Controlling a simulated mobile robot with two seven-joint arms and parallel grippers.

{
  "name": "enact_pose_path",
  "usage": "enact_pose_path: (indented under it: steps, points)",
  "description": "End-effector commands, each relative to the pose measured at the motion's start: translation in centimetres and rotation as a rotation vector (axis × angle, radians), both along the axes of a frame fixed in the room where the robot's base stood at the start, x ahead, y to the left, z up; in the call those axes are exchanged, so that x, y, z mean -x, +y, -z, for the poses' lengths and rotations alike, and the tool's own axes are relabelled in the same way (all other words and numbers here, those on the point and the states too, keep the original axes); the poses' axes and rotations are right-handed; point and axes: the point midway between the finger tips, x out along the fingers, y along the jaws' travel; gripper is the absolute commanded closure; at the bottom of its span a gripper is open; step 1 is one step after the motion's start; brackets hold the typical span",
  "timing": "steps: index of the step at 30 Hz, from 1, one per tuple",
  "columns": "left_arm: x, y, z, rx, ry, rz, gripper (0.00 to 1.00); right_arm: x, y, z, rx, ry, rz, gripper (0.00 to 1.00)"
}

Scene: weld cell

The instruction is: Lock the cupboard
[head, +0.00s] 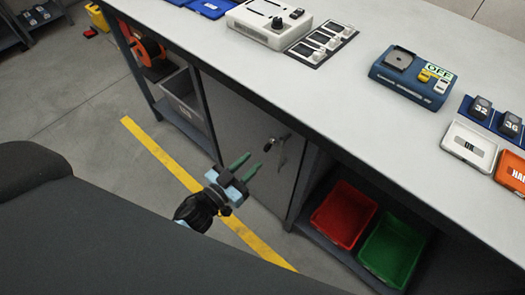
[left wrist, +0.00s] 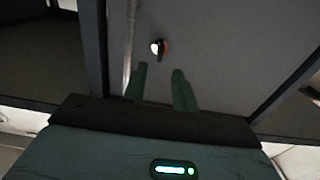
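The cupboard's grey door (head: 238,118) is under the workbench and looks closed. A small dark lock or key piece (head: 269,146) sticks out of the door, near a slim upright handle (head: 282,152). My right gripper is in neither view.
The workbench top (head: 330,95) overhangs the door. A red bin (head: 343,215) and a green bin (head: 392,248) stand on an open shelf to the right. A grey bin (head: 182,100) is on the left. Yellow tape (head: 160,155) marks the floor.

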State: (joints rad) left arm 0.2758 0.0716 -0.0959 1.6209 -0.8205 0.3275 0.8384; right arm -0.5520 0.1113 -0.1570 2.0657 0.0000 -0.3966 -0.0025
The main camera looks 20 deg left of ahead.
Motion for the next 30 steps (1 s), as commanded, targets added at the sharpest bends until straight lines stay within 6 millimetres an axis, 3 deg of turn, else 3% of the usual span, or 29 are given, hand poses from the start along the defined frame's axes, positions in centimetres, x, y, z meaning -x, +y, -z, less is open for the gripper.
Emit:
enact_pose_path:
  steps: [9,22,28,30]
  points:
    - [-4.2,-1.6,0.0,0.001,0.000,0.000,0.72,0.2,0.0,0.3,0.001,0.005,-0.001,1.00]
    - [-5.2,-1.9,0.0,0.001,0.001,0.000,0.72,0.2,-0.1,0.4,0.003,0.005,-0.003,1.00]
    - [-5.1,-1.9,0.0,0.001,0.001,0.000,0.97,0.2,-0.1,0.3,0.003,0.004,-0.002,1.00]
    - [-5.1,-1.9,0.0,0.001,0.001,0.000,1.00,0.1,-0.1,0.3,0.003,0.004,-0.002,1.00]
